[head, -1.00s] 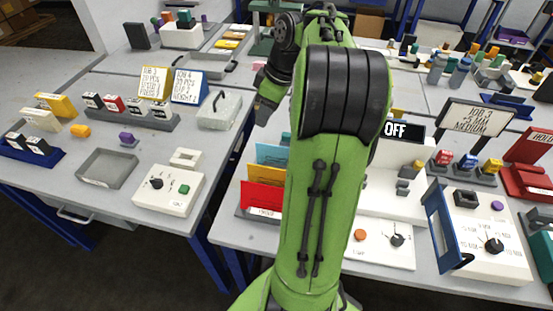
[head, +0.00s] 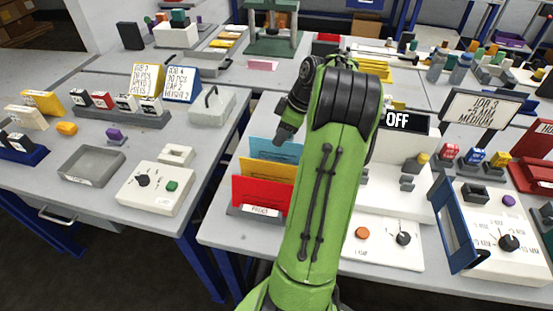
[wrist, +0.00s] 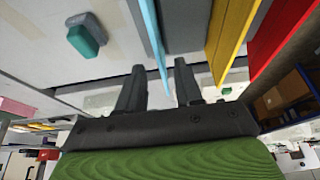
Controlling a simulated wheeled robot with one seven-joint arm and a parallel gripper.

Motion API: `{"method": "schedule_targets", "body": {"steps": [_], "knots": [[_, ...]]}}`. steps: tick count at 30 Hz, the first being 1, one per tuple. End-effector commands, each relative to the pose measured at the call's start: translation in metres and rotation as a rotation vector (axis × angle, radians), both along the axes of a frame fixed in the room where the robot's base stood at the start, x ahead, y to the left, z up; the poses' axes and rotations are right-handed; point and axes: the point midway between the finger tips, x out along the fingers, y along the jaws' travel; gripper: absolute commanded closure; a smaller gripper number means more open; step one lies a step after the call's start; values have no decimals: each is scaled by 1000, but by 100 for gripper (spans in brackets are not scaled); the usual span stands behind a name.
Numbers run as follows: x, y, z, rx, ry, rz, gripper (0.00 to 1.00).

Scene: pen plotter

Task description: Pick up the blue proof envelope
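The blue proof envelope (head: 270,150) stands upright at the back of a grey rack (head: 240,210), behind a yellow envelope (head: 262,170) and a red envelope (head: 258,192). My gripper (head: 284,137) points down at the upper right part of the blue envelope. In the wrist view, my gripper (wrist: 159,88) is open, with fingers apart. The blue envelope (wrist: 152,30) shows edge-on, its edge reaching between the two fingers with gaps on both sides. The yellow envelope (wrist: 232,38) and red envelope (wrist: 283,35) are to the right, outside the fingers.
A white panel with an orange button (head: 362,233) and a dial is right of my arm. A clear-lidded box (head: 211,107) stands on the left table. A pink block (head: 263,66) lies behind the rack. A teal-topped object (wrist: 85,38) shows left in the wrist view.

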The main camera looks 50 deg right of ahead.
Motion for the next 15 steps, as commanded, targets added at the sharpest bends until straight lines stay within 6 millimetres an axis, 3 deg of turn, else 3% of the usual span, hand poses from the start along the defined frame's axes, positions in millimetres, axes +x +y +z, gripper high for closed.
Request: {"method": "schedule_targets", "body": {"steps": [5, 10, 15], "knots": [[6, 3, -17, -1, 0, 0, 65], [16, 8, -49, 1, 2, 1, 65], [19, 8, -53, -2, 0, -2, 65]]}}
